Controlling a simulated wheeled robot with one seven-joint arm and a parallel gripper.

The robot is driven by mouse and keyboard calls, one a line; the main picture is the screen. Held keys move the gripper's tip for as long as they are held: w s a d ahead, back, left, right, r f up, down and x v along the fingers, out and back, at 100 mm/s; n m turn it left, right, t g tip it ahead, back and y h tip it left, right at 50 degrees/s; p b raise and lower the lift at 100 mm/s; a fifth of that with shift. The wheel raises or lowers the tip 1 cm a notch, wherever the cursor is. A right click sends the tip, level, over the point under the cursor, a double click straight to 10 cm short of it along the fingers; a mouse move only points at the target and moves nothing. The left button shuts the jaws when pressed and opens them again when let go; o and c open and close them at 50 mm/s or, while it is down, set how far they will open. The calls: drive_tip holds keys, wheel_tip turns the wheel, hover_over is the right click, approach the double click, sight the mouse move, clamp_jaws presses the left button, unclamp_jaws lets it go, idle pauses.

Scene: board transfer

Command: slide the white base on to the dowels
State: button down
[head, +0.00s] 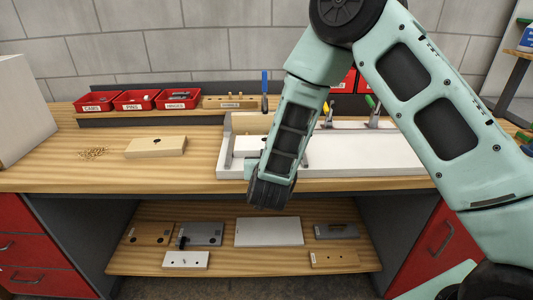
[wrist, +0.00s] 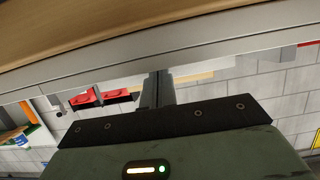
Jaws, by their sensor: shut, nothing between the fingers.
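Several pale pieces could be the white base, and I cannot tell which it is. A white block with dark holes (head: 186,260) lies on the lower shelf at the left. A plain white board (head: 268,232) lies behind it, in the middle of the shelf. A small white piece (head: 248,147) sits in the fixture on the bench, partly behind my arm. I cannot make out dowels clearly. My gripper (wrist: 157,88) is shut and empty in the wrist view, close to the bench's edge.
A white bench plate (head: 370,155) carries the fixture. A wooden block with a hole (head: 156,147) lies left of it. Red bins (head: 137,100) stand at the back. The lower shelf (head: 220,212) also holds brown and grey boards. The bench's left front is clear.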

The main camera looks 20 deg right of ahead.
drive_tip(key=shift+w+d, duration=0.1)
drive_tip(key=shift+w, duration=0.15)
drive_tip(key=shift+w+d, duration=0.1)
drive_tip(key=shift+w, duration=0.25)
drive_tip(key=shift+w+d, duration=0.15)
drive_tip(key=shift+w, duration=0.2)
drive_tip(key=shift+w+d, duration=0.2)
drive_tip(key=shift+w, duration=0.5)
drive_tip(key=shift+s+a+r+p, duration=0.25)
drive_tip(key=shift+s+r+p, duration=0.1)
drive_tip(key=shift+s+r, duration=0.3)
drive_tip(key=shift+s+a+r+p, duration=0.3)
drive_tip(key=shift+s+r, duration=0.1)
drive_tip(key=shift+s, duration=0.4)
drive_tip(key=shift+s, duration=0.1)
